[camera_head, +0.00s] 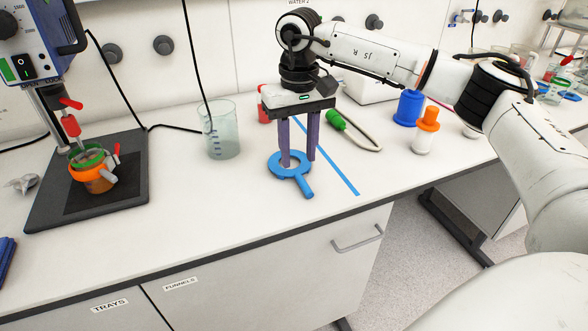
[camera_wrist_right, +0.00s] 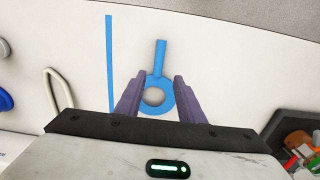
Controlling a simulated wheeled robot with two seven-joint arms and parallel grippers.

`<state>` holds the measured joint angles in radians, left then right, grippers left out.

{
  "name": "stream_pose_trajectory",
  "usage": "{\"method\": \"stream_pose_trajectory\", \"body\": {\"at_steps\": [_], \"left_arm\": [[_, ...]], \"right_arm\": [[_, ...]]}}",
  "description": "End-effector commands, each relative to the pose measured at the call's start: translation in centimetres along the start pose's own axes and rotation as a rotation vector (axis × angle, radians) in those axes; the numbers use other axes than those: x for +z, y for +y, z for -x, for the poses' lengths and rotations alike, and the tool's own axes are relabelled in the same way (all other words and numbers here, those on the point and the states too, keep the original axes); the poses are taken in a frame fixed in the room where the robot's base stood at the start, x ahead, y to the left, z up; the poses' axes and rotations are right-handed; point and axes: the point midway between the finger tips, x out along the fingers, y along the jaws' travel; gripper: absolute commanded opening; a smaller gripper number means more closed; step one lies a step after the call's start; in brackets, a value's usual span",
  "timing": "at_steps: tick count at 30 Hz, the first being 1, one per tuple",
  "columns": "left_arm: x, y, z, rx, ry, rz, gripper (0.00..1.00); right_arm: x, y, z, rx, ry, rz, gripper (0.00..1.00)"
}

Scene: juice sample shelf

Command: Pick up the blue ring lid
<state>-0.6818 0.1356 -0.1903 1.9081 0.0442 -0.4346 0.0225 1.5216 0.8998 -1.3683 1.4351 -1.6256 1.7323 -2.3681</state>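The blue ring lid (camera_head: 299,180) lies flat on the white bench near its front edge, with its straight handle pointing toward the front. My right gripper (camera_head: 299,162) points down over it, its two purple fingers apart. In the right wrist view, the ring lid (camera_wrist_right: 159,77) shows between the open fingers (camera_wrist_right: 162,81), with the ring's round hole visible and the handle pointing away. In the head view one finger overlaps the ring; I cannot tell whether it touches. My left gripper is not in view.
A glass beaker (camera_head: 219,131) stands left of the gripper. A dark stand base (camera_head: 48,205) holds an orange vessel (camera_head: 97,182) farther left. A blue tape line (camera_head: 341,175) runs just right of the lid.

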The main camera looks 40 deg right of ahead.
Motion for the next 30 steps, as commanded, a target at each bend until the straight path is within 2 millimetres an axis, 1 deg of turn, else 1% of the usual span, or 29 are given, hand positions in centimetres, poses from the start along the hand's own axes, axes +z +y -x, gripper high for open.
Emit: {"method": "stream_pose_trajectory", "body": {"at_steps": [5, 9, 13, 16, 22, 23, 24, 28, 29, 30], "left_arm": [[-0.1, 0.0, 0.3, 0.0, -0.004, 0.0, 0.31], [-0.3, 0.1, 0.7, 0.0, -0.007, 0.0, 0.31], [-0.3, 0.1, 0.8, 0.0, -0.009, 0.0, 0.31], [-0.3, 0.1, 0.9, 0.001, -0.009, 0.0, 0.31], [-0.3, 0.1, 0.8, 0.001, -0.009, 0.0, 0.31], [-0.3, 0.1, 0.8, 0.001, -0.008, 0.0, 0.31], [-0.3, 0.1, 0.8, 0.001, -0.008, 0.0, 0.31], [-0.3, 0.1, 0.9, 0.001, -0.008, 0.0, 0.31], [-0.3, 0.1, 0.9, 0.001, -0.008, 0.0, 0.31], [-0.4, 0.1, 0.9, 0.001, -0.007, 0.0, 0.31]], "right_arm": [[-0.1, 0.2, -1.3, -0.001, -0.001, -0.002, 0.35], [-0.3, 0.6, -3.4, -0.001, -0.002, -0.003, 0.35], [-0.3, 0.5, -5.1, -0.002, -0.001, -0.001, 0.35], [-0.3, 0.5, -5.6, -0.003, 0.001, -0.001, 0.35], [-0.3, 0.5, -5.7, -0.004, 0.002, -0.001, 0.35], [-0.3, 0.5, -5.7, -0.004, 0.002, -0.001, 0.32], [-0.3, 0.5, -5.7, -0.004, 0.002, -0.001, 0.25], [-0.3, 0.5, -5.7, -0.004, 0.002, -0.001, 0.03], [-0.3, 0.5, -5.7, -0.004, 0.002, -0.001, 0.0], [-0.3, 0.5, -5.7, -0.004, 0.002, -0.001, 0.0]]}}
